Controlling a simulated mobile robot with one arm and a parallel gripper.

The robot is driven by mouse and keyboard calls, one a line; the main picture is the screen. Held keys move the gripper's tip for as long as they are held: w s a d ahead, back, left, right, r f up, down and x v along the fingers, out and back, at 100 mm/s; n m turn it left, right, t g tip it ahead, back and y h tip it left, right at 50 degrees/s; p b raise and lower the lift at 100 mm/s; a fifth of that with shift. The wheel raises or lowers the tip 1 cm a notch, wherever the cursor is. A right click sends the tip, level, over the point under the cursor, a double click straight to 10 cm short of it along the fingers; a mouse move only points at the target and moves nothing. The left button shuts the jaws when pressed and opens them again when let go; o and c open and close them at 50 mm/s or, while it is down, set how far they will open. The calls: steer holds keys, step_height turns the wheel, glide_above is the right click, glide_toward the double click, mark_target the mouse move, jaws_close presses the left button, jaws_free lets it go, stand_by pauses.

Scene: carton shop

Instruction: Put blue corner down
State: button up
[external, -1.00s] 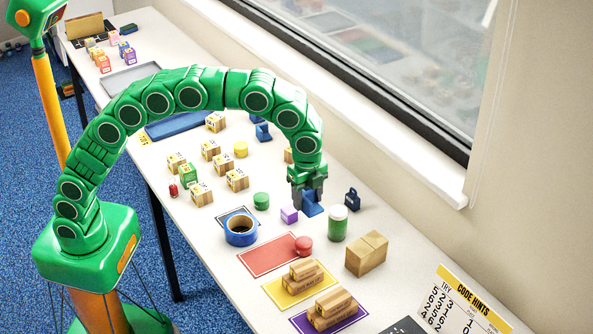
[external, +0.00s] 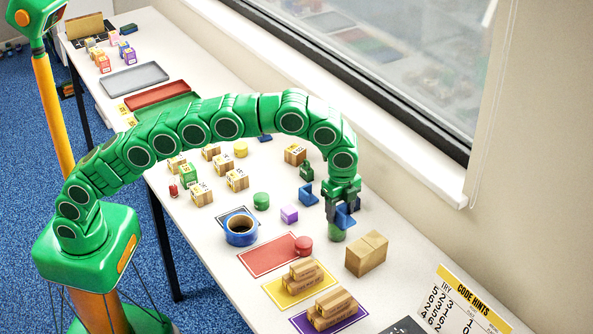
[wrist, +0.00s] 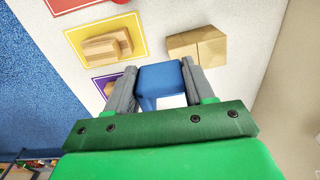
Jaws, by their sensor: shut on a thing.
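My gripper (external: 342,204) is shut on a blue corner (external: 345,217). The external view shows it above the right part of the table, in front of the green jar (external: 337,233), hiding the jar's top. In the wrist view, the blue corner (wrist: 160,76) sits between the two grey fingers of my gripper (wrist: 160,88). A second blue corner piece (external: 308,195) stands on the table just left of my gripper. I cannot tell the gap between the held corner and the jar or table.
A wooden block (external: 366,254) stands to the right of the jar. A purple cube (external: 289,214), blue tape roll (external: 240,230) and red round piece (external: 304,245) lie to the left. Wooden pieces (external: 305,272) rest on a yellow mat. A green padlock-like piece (external: 306,171) stands behind.

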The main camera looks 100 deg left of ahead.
glide_above(355, 243)
steer(key=shift+s+d+f, duration=0.1)
steer(key=shift+f, duration=1.2)
steer(key=shift+s+d+f, duration=0.1)
steer(key=shift+f, duration=1.2)
steer(key=shift+f, duration=0.1)
steer(key=shift+w+a+f, duration=0.1)
steer(key=shift+w+f, duration=0.1)
steer(key=shift+f, duration=1.55)
steer(key=shift+f, duration=0.1)
steer(key=o, duration=1)
